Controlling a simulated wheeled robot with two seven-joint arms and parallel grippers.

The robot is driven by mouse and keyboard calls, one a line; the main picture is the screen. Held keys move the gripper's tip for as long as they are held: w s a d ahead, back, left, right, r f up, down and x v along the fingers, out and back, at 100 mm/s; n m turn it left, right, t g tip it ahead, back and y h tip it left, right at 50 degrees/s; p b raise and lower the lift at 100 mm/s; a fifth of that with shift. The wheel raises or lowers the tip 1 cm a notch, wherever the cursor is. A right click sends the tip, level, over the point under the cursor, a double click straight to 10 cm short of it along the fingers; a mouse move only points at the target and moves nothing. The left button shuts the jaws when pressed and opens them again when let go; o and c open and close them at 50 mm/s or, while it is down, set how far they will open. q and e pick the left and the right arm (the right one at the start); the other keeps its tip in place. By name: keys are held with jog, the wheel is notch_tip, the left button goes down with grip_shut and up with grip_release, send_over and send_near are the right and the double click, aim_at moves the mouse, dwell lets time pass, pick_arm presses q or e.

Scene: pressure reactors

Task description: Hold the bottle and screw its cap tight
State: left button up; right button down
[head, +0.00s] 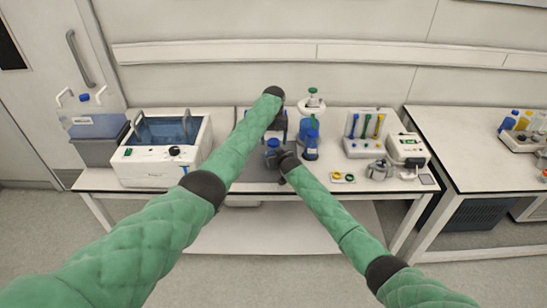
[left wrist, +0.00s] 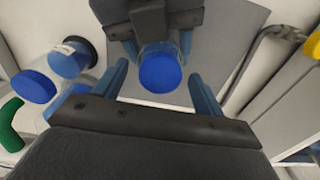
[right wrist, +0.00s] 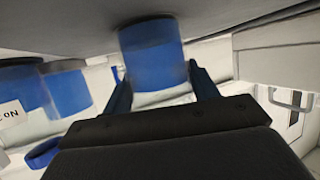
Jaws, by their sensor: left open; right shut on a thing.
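The bottle (left wrist: 160,97) stands upright on a grey mat (head: 262,174), with its blue cap (left wrist: 160,68) on top. My right gripper (head: 283,158) is shut on the bottle's body from the right. My left gripper (head: 276,131) points down over the cap. Its open fingers stand on either side of the cap, with a visible gap in the left wrist view. I cannot tell how tightly the cap sits.
Other blue-capped bottles (head: 310,142) stand close to the right of the held bottle. A water bath (head: 163,150) stands at the left. A tube rack (head: 365,130) and a small device (head: 408,148) stand at the right. Yellow and green rings (head: 343,178) lie near the front edge.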

pick_arm(q)
jog(key=shift+r, duration=0.1)
notch_tip(320, 180, up, 12)
dwell(0.5)
pick_arm(e)
jog(key=shift+c, duration=1.8)
grip_release()
pick_arm(q)
jog(key=shift+f, duration=0.2)
pick_arm(e)
jog(key=shift+s+d, duration=0.2)
jog(key=shift+s, duration=0.3)
jog(key=b+v, duration=0.2)
jog(key=v, duration=0.3)
pick_arm(q)
jog(key=shift+f+b, duration=0.3)
jog(key=shift+f, duration=0.9)
pick_arm(e)
jog(key=shift+v, duration=0.85)
jog(key=shift+r, duration=0.15)
